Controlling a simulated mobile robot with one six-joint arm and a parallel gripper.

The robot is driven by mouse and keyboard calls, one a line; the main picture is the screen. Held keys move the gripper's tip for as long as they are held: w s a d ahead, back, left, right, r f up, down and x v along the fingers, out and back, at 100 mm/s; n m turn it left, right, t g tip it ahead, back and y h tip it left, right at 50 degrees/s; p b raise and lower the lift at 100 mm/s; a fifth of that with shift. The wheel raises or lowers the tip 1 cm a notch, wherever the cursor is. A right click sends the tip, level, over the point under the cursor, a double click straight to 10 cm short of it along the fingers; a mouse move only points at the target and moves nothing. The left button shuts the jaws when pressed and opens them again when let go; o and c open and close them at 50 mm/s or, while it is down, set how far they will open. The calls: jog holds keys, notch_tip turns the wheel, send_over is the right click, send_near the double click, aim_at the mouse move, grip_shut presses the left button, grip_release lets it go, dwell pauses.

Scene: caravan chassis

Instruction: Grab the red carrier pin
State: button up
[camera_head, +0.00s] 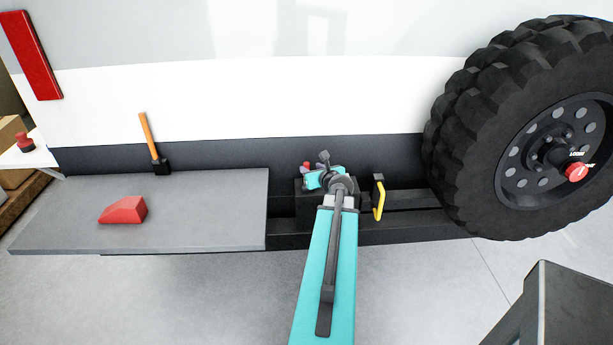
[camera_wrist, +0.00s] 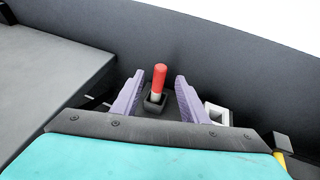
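The red carrier pin (camera_wrist: 160,77) shows in the wrist view as an upright red cylinder with a pale lower part, standing in a dark square socket (camera_wrist: 155,103). My gripper (camera_wrist: 155,85) is open, with one purple finger on each side of the pin and clear gaps to both. In the head view my gripper (camera_head: 315,168) is at the dark chassis beside the grey platform, and a small bit of red (camera_head: 306,167) shows next to it. My arm hides most of that spot.
A yellow handle (camera_head: 380,200) is just right of my arm. A large wheel (camera_head: 540,130) stands farther right. A pale square socket (camera_wrist: 217,114) lies right of the pin.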

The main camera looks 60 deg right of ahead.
aim_at(307, 166)
jog(key=shift+x, duration=0.75)
jog(key=shift+p+x, duration=1)
jog(key=shift+x, duration=1.6)
jog(key=shift+s, duration=0.1)
grip_shut()
